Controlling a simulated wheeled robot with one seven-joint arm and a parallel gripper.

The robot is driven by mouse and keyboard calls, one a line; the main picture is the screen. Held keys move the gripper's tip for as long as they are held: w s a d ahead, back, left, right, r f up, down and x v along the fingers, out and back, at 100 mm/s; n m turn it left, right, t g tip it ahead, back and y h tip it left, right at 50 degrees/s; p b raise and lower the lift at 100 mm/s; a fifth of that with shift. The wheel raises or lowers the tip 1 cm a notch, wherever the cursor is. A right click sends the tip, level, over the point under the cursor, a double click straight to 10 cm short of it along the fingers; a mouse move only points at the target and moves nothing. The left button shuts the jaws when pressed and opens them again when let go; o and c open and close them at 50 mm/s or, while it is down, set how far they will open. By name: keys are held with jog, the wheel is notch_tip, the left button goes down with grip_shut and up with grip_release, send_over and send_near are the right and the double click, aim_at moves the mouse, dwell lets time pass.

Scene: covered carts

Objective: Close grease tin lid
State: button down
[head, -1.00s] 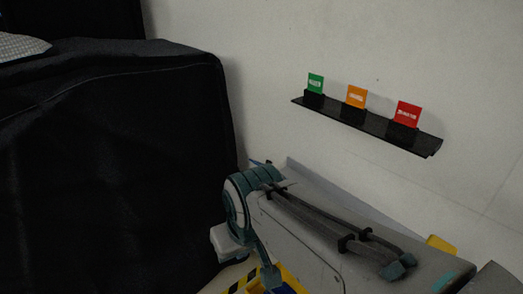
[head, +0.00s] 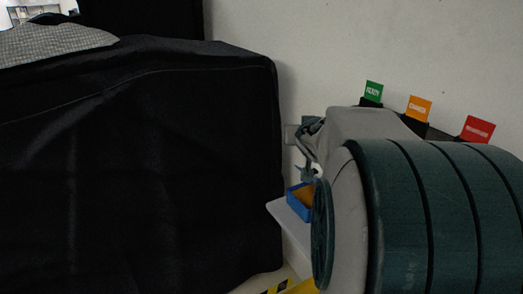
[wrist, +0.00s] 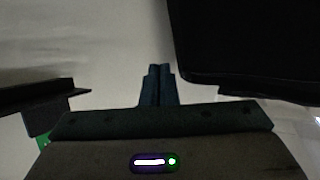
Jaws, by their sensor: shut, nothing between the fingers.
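My gripper (wrist: 155,72) shows in the wrist view with its two dark fingers together and nothing between them. It points at a plain pale surface. In the head view my own arm fills the lower right and hides much of the area behind it. I cannot make out a grease tin or its lid in either view.
A black covered cart (head: 150,160) fills the left. A small blue open box (head: 297,203) sits on a white surface (head: 284,220) beside my arm. Green (head: 373,91), orange (head: 419,108) and red (head: 477,129) tags stand along the wall.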

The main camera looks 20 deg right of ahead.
jog(key=w+d+f+t+y+b, duration=0.1)
jog(key=d+f+t+y, duration=0.15)
jog(key=d, duration=0.45)
jog(key=d+f+t+y+b, duration=0.1)
jog(key=d+f+y, duration=0.2)
jog(key=d, duration=0.4)
jog(key=s+d+f+y+b, duration=0.1)
jog(key=s+d+f+y, duration=0.2)
jog(key=s+f+y, duration=0.25)
jog(key=shift+g+h, duration=0.45)
jog(key=shift+h, duration=0.05)
jog(key=w+a+f, duration=0.1)
jog(key=w, duration=0.1)
jog(key=w+a+f, duration=0.2)
jog(key=w, duration=0.1)
jog(key=w+a+f+p, duration=0.1)
jog(key=w, duration=0.2)
jog(key=shift+a+f, duration=0.25)
jog(key=shift+f, duration=0.15)
jog(key=shift+a+f, duration=0.3)
jog(key=shift+f, duration=0.1)
